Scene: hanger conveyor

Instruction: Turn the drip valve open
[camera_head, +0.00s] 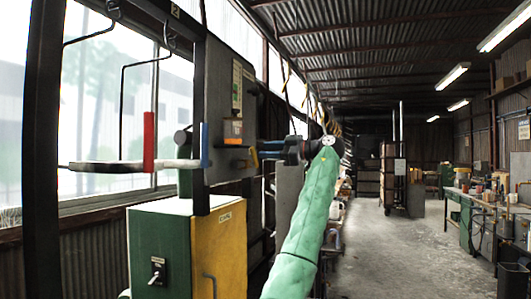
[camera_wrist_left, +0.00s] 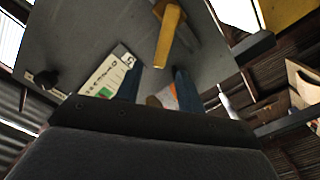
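A yellow lever handle, apparently the drip valve (camera_wrist_left: 168,36), sticks out from a grey panel (camera_wrist_left: 70,35) in the left wrist view. In the head view the handle (camera_head: 253,156) is small and partly hidden beside the fingers. My left gripper (camera_head: 263,149) is at the right side of the grey panel (camera_head: 218,95), its blue fingers pointing left at it. In the left wrist view the gripper (camera_wrist_left: 158,82) has its two blue fingers apart, with the handle ahead, roughly between their lines. I cannot tell whether they touch it. My right gripper is not in view.
An orange box (camera_head: 233,130) and a label (camera_head: 237,88) are on the panel. A green and yellow cabinet (camera_head: 220,245) stands below. The aisle floor (camera_head: 400,255) at the right is clear.

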